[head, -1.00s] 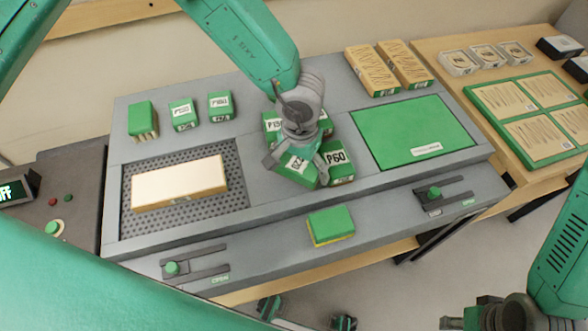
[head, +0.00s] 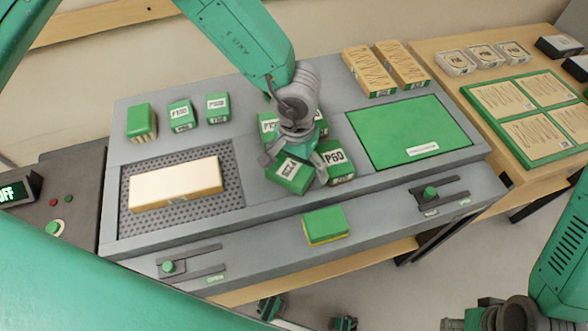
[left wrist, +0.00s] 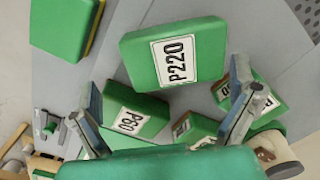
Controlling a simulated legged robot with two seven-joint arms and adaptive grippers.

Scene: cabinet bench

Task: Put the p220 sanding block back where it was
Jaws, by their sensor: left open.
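The green P220 sanding block (head: 289,177) lies on the grey bench top, at the front of a cluster of labelled blocks. It sits close to the P60 block (head: 334,163); in the left wrist view the P220 block (left wrist: 175,52) lies at an angle beside the P60 block (left wrist: 135,110). My left gripper (head: 292,158) is open just behind and above the P220 block. In the left wrist view its spread fingers (left wrist: 168,103) are clear of the P220 block. My right gripper (head: 480,317) is partly cut off at the lower right; its fingers are unclear.
Another labelled block (head: 267,123) stands behind, partly hidden by my left gripper. Smaller green blocks (head: 180,115) stand at the back left. A pale wooden block (head: 175,185) lies on the perforated panel. A green-yellow sponge (head: 326,225) is at the front; a green mat (head: 410,132) lies right.

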